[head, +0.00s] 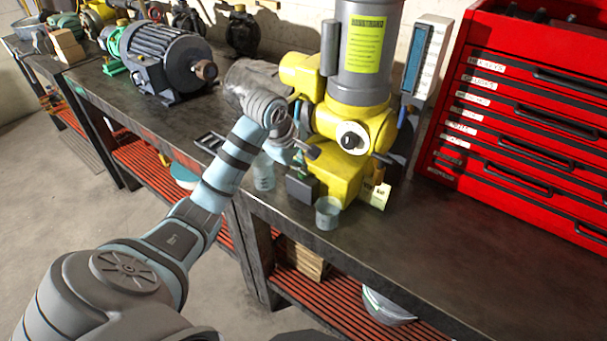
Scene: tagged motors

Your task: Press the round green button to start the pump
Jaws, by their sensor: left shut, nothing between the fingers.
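The yellow pump (338,172) with its grey cylinder (362,60) and a yellow label stands on the dark workbench (440,235). My left gripper (311,152) is shut and empty, close in front of the pump's lower left side. A small dark grey box (302,190) sits just below the gripper, at the pump's foot. A round green button cannot be made out clearly; the gripper and wrist cover part of that area. I cannot tell whether the fingertips touch anything. My right gripper is not in view.
A grey motor (160,60) is at the left. A red tool chest (520,120) is at the right. The bench's front right is clear.

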